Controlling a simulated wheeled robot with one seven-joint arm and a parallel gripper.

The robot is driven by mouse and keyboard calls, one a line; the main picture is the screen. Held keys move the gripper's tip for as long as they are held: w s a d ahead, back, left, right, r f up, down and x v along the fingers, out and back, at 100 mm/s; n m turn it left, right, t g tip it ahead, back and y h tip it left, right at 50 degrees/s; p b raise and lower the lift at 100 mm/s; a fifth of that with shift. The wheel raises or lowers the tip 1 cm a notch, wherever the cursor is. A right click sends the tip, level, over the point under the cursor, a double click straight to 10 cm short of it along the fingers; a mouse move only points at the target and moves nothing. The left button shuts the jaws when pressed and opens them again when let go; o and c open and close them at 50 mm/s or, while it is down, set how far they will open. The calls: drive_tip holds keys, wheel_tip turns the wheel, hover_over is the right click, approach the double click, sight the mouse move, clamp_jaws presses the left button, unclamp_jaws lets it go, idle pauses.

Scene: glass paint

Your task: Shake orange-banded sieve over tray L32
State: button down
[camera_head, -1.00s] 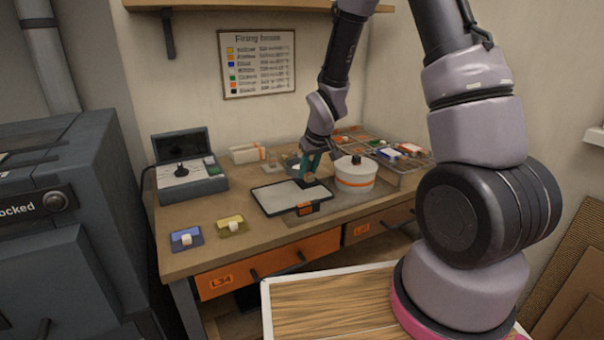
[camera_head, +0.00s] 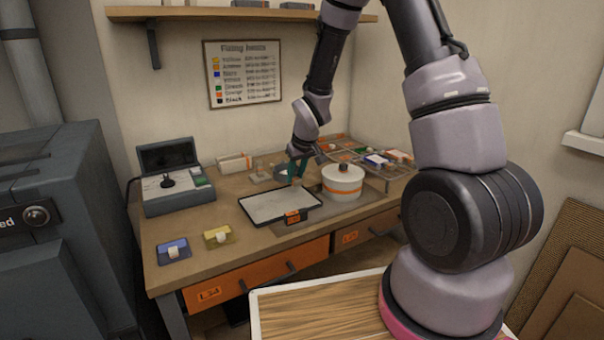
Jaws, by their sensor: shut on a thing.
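The tray (camera_head: 264,206) is flat, pale inside and dark-rimmed, on the bench, with an orange tag on its front edge too small to read. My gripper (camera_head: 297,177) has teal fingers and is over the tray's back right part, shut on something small. The held thing is mostly hidden by the fingers; a small tan bit shows below them. A round white tub (camera_head: 342,186) with an orange band and a dark knob on top stands right of the tray, apart from my fingers. I cannot tell whether the held thing is the orange-banded sieve.
A grey box with an open lid (camera_head: 178,190) stands at the back left. A rack of coloured packets (camera_head: 385,162) is at the back right. Orange-fronted drawers (camera_head: 255,274) are below.

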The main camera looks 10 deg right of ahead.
drive_tip(key=s+a, duration=0.4)
drive_tip(key=a, duration=0.9)
drive_tip(key=w+d, duration=0.2)
drive_tip(key=d, duration=0.6)
drive_tip(key=w+d, duration=0.3)
drive_tip(key=d, duration=0.5)
drive_tip(key=shift+w+d, duration=0.15)
drive_tip(key=shift+d, duration=0.2)
idle(0.3)
drive_tip(key=shift+r, duration=2.55)
